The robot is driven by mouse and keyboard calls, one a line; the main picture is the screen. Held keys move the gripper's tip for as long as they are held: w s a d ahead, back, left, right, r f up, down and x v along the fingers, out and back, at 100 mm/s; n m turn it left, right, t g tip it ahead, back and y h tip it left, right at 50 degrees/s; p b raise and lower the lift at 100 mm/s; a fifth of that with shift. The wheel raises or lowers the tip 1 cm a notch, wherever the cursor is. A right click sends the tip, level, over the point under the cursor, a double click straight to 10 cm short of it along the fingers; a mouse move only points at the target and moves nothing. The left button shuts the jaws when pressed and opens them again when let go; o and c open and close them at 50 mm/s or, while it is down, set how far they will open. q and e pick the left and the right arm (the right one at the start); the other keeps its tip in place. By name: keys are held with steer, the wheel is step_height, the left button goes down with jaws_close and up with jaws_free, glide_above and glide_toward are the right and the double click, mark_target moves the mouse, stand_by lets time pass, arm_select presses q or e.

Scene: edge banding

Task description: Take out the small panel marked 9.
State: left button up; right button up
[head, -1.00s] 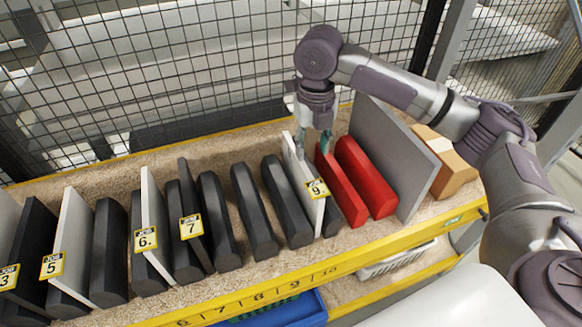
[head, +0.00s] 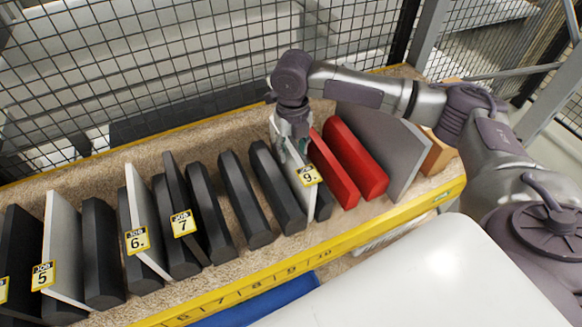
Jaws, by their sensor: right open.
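The small panel marked 9 (head: 309,200) is white and stands on edge in the rack, with a yellow label 9 at its front end. It stands between a black divider on its left and red dividers on its right. My right gripper (head: 297,160) is open and points down at the upper part of this panel. Its fingers hide part of the panel's top edge; I cannot tell whether they touch it. My left gripper is not in view.
Red dividers (head: 356,158) and a large grey panel (head: 385,140) stand just right of panel 9. Black dividers (head: 245,200) and panels marked 7 (head: 187,205), 6 (head: 147,220) and 5 (head: 62,245) stand to the left. A wire mesh fence (head: 200,65) rises behind the shelf.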

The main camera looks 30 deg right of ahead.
mark_target(291, 160)
step_height(291, 160, down, 4)
steer(key=shift+a+p, duration=0.15)
steer(key=shift+p, duration=0.2)
jaws_close()
steer(key=shift+r, duration=0.1)
